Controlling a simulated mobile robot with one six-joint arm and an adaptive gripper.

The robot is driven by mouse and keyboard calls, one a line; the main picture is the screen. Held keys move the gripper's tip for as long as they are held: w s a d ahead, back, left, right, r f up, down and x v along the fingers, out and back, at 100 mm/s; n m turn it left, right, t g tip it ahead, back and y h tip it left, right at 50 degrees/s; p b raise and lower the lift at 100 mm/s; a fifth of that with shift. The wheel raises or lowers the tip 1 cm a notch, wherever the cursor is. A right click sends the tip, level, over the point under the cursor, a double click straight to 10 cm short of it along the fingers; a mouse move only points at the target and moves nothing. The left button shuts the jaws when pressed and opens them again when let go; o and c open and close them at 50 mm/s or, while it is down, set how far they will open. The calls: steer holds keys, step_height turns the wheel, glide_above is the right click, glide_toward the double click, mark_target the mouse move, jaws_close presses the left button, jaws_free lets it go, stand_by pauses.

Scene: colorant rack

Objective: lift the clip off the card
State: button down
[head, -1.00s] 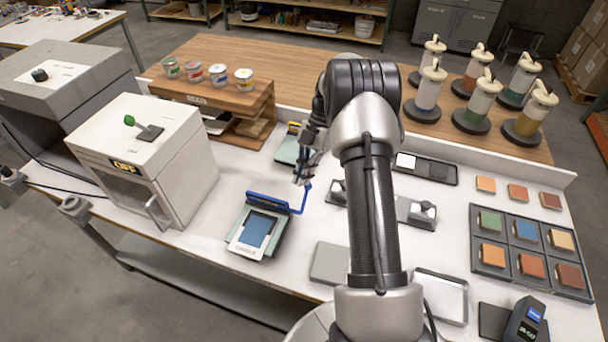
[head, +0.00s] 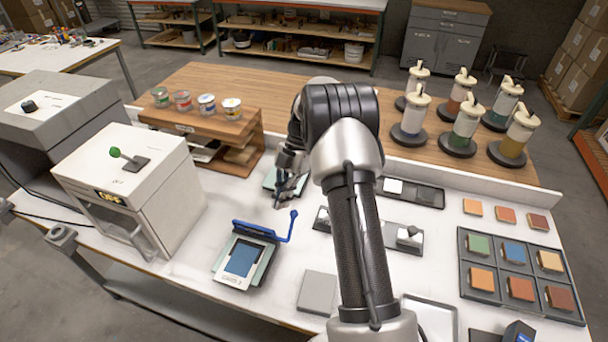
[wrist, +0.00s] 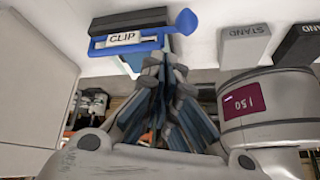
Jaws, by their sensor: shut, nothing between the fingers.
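The blue clip (head: 254,230) lies across the far end of the card (head: 242,258), which sits on a greenish board. Its lever rises on the right to a round blue knob (head: 293,213). My gripper (head: 278,203) is shut and empty, just left of and beyond the knob, apart from it as far as I can see. In the wrist view, my shut fingers (wrist: 160,62) come together in front of the clip (wrist: 125,38), which bears a "CLIP" label. The knob (wrist: 187,21) is up and right of the fingertips there. The card is mostly hidden in that view.
A white oven-like box (head: 130,185) stands left of the card. A wooden shelf (head: 215,135) with several cans is behind it. A grey plate (head: 317,292) lies right of the card. A black tray (head: 470,240) of colour samples is far right.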

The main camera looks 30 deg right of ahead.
steer(key=w+d+r+p, duration=0.1)
steer(key=w+d, duration=0.3)
steer(key=d, duration=0.5)
steer(key=shift+w+r, duration=0.35)
steer(key=shift+r, duration=0.5)
steer(key=shift+a, duration=0.1)
